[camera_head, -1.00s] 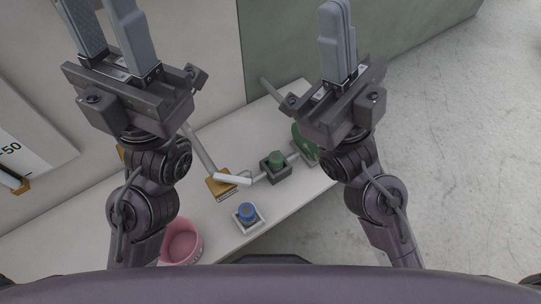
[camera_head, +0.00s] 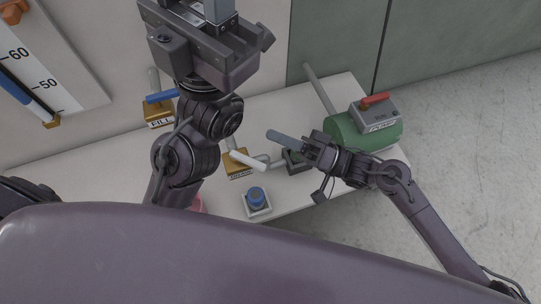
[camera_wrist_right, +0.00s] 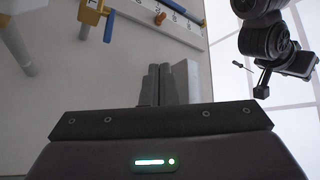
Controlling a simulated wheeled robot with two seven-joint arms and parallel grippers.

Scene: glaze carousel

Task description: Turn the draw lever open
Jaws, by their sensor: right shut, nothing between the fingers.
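The draw lever (camera_head: 247,160) is a white handle on a mustard block (camera_head: 237,172) with a label on its front, standing on the white bench. The handle points to the lower right in the head view. My right gripper (camera_head: 270,134) is shut and empty. In the head view its fingers appear above and right of the white handle; contact cannot be made out. Its shut fingers also show in the right wrist view (camera_wrist_right: 158,84), with a pale piece beside them that I cannot identify. My left gripper (camera_head: 217,8) is at the top edge, its fingertips cut off.
A blue-handled FILL lever (camera_head: 160,97) stands farther left. A green tank (camera_head: 345,134) with a red-lever box (camera_head: 377,115) stands right. A gauge (camera_head: 40,85) is on the wall.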

